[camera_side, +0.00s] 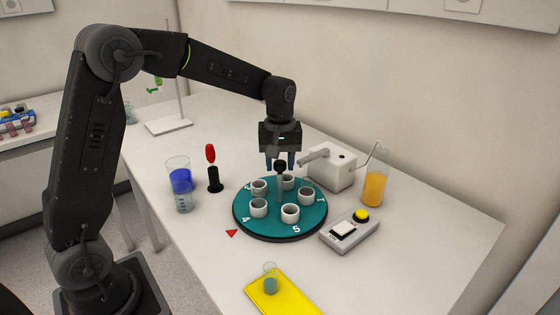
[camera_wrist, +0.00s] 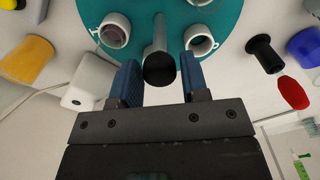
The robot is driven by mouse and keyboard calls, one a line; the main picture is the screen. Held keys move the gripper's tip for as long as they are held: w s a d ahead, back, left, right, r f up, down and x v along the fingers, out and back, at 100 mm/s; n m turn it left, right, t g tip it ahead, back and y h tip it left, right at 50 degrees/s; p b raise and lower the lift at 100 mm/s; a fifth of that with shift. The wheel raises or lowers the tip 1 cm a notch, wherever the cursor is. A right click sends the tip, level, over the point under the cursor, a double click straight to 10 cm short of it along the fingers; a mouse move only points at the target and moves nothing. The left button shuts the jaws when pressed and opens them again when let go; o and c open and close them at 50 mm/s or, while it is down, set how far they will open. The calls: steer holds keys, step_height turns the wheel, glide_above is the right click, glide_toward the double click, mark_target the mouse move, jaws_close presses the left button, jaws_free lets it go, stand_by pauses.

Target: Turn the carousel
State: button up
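The carousel (camera_side: 272,226) is a teal disc with a dark rim and several white cups near its edge. White numbers are printed on it, and the 4 is nearest the red triangle (camera_side: 232,233) on the table. A grey post with a black knob (camera_side: 280,165) rises from its middle. My gripper (camera_side: 279,167) points down above the disc, its fingers on either side of the knob. In the wrist view the blue fingers (camera_wrist: 159,78) are apart, with the knob (camera_wrist: 159,70) between them and a narrow gap at each side. The disc (camera_wrist: 225,15) shows behind.
A white device (camera_side: 332,172) with an arm reaching towards the disc stands behind right, beside an orange juice beaker (camera_side: 375,188). A button box (camera_side: 349,231) is at right. A yellow pad (camera_side: 285,297) lies in front.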

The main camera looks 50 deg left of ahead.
jaws_close()
